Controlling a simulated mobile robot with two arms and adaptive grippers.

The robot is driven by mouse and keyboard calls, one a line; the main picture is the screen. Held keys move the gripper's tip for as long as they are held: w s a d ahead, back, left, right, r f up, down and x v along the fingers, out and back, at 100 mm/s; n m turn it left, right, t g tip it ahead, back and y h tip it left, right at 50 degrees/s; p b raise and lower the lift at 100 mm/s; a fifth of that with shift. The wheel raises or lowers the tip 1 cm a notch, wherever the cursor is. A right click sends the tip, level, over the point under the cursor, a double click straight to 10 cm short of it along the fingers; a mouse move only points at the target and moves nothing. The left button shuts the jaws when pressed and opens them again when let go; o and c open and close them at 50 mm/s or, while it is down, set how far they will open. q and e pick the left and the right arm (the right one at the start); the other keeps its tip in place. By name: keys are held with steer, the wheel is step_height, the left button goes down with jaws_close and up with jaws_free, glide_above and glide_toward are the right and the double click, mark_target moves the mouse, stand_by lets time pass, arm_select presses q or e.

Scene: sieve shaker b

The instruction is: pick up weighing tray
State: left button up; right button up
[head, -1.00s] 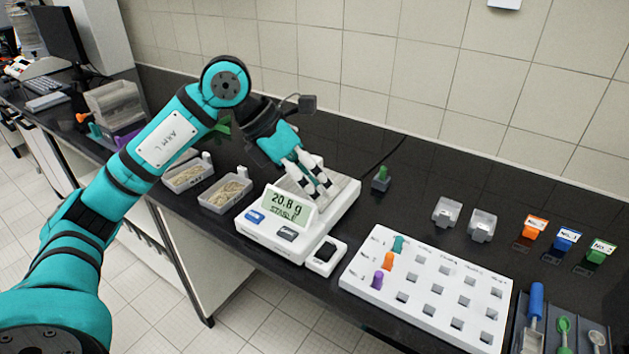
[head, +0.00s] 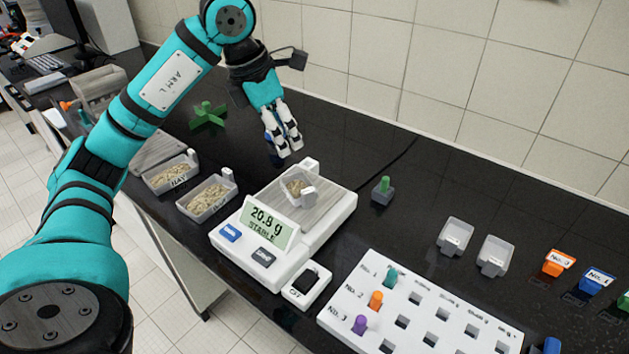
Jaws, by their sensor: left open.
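The weighing tray (head: 299,188) is a small light tray with straw-coloured material in it. It sits on the pan of the white balance (head: 325,215), whose display reads 20.8 g, STABLE. My left gripper (head: 284,155) is open and empty, with its fingers pointing down. In the picture it is above and slightly left of the tray, apart from it, near the balance's back edge. My right gripper is not in view.
Two trays of hay (head: 208,198) stand left of the balance. A small green-knobbed weight (head: 382,190) and two empty clear trays (head: 455,236) are to the right. A white peg rack (head: 419,313) is at the front. A green cross-shaped object (head: 208,116) lies behind.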

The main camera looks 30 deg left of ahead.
arm_select(q)
steer(key=p, duration=0.1)
glide_toward(308, 190)
steer(key=x, duration=0.2)
steer(key=p+x, duration=0.1)
steer(key=x, duration=0.2)
steer(key=shift+s+f, duration=0.1)
steer(key=shift+s, duration=0.1)
steer(key=shift+f+p, duration=0.15)
steer(key=shift+p, duration=0.15)
steer(key=x, duration=0.1)
steer(key=p+x, duration=0.1)
steer(key=x, duration=0.1)
steer(key=p+x, duration=0.1)
steer(key=shift+w+f, duration=0.2)
steer(key=shift+w, duration=0.15)
steer(key=shift+f, duration=0.2)
jaws_close()
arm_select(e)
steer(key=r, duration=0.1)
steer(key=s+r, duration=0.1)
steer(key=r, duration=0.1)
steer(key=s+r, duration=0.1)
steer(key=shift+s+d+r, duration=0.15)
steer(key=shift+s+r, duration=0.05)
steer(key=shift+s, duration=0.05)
arm_select(q)
steer(key=shift+r, duration=0.1)
